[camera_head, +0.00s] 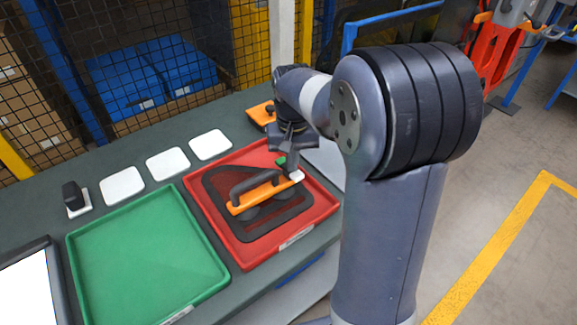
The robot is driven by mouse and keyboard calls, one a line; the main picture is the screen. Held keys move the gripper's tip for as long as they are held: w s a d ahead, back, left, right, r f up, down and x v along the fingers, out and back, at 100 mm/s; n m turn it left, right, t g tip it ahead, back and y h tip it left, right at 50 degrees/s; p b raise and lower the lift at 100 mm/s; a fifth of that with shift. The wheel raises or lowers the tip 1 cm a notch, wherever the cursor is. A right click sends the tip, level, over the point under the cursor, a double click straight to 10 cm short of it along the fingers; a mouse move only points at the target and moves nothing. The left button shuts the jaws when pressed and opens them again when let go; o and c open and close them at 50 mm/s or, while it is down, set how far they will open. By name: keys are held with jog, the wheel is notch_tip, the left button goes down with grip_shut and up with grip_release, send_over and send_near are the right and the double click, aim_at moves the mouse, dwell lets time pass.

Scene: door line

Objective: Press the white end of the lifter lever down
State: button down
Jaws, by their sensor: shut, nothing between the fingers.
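An orange lifter (250,203) with a black handle lies on a dark, rounded triangular panel (282,215) inside the red tray (228,256). Dark round pads show beneath the lifter. The white end (298,176) of its lever is at the lifter's right tip. My gripper (290,169) is shut and points down just above and left of the white end. I cannot tell whether its fingertips touch the lever. A small green piece (281,160) shows beside the fingers, partly hidden by them.
An empty green tray (148,258) stands left of the red one. Several white squares (168,163) line the back of the table, one with a black block (73,196). An orange item (262,113) sits behind the red tray. A screen (30,290) is at lower left.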

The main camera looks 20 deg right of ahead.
jog(key=shift+f, duration=0.25)
notch_tip(320, 180, up, 7)
jog(key=p, duration=0.6)
jog(key=shift+r, duration=0.1)
jog(key=shift+f, duration=0.2)
dwell(0.4)
notch_tip(320, 180, down, 7)
jog(key=b, duration=0.6)
jog(key=shift+r, duration=0.1)
